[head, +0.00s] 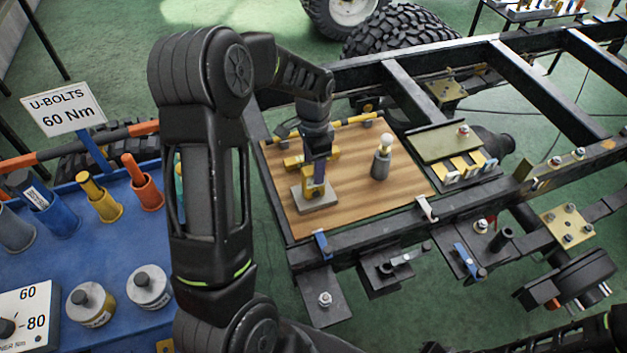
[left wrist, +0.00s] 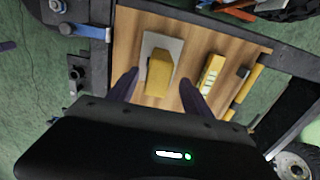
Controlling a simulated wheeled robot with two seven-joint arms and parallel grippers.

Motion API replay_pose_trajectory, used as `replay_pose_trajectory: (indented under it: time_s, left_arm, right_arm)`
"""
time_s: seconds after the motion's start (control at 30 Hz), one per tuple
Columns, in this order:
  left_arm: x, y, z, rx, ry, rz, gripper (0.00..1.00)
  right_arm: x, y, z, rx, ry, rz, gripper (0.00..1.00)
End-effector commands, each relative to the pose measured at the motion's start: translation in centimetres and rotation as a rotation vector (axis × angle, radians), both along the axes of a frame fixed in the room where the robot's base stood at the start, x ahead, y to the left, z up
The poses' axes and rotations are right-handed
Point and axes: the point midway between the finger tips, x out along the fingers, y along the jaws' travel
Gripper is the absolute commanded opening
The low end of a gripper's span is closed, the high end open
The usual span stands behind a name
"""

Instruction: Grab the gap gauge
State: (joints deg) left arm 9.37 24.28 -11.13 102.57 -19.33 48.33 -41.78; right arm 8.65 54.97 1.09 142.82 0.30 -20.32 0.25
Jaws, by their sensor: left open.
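On the wooden board (head: 400,195), a yellow block (head: 311,211) stands on a flat grey plate (head: 327,200); I take it for the gap gauge, though no label shows. In the left wrist view the yellow block (left wrist: 160,72) sits on the grey plate (left wrist: 149,44). My left gripper (head: 318,172) points down over it, open. In the left wrist view the fingers of this gripper (left wrist: 159,80) are spread to either side of the block, with no clear contact. The gripper hides part of the block in the head view. My right gripper is not in view.
A yellow marked piece (left wrist: 211,74) lies beside the plate. A grey cylinder with a pale top (head: 381,160) stands on the board's right side. Black chassis rails (head: 450,205) border the board. A blue table (head: 130,235) with coloured holders is at left.

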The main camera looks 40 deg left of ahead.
Motion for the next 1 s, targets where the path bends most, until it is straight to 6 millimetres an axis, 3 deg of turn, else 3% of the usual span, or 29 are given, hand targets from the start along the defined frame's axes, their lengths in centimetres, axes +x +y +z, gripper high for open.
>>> replay_pose_trajectory:
  time_s: [0.4,1.0]
  left_arm:
    - [-0.3,-0.1,-4.8,0.0,0.002,0.001,0.58]
    - [-0.3,-0.1,-4.9,0.0,0.001,0.0,0.58]
  right_arm:
    - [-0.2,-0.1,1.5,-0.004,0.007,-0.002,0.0]
    - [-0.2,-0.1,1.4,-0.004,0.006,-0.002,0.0]
